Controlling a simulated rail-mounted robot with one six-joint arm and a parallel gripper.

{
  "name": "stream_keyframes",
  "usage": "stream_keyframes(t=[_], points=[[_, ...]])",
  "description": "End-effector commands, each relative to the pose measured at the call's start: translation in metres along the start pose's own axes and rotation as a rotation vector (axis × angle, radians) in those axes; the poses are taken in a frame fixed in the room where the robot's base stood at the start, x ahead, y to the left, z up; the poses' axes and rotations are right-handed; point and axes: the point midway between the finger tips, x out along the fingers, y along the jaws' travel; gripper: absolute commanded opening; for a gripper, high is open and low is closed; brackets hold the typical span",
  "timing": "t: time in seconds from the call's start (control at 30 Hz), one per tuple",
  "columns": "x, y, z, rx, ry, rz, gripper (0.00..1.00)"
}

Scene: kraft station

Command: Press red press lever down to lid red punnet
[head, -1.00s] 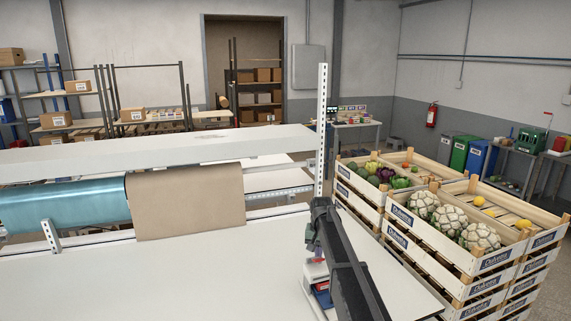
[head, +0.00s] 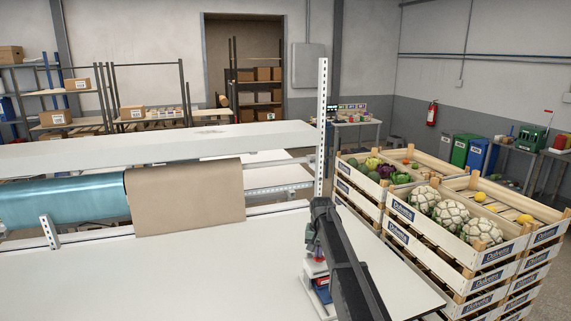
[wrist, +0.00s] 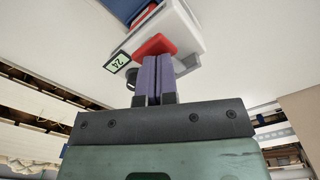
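In the wrist view, a red block-like part (wrist: 154,46), which looks like the press lever, lies against a white press body (wrist: 186,30). My gripper (wrist: 157,58) has its two purple fingers side by side with only a thin line between them. The fingertips are at the red part in the picture; I cannot tell whether they touch it. In the head view, the white press base (head: 314,300) stands on the table, partly behind my arm, with small red and blue parts. I cannot make out the red punnet.
A label reading 24 (wrist: 117,62) sits beside the red part. The white table (head: 190,280) is mostly clear to the left. A brown paper sheet (head: 185,197) and a teal roll (head: 65,203) are behind it. Stacked vegetable crates (head: 455,235) stand right.

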Motion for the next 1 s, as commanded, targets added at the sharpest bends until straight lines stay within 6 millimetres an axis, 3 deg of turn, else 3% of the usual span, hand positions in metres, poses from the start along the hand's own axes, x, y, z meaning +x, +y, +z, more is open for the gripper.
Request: stream_keyframes(t=[0.5, 1.0], points=[[0.015, 0.0, 0.0, 0.0, 0.0, 0.0, 0.0], [0.013, 0.0, 0.0, 0.0, 0.0, 0.0, 0.0]])
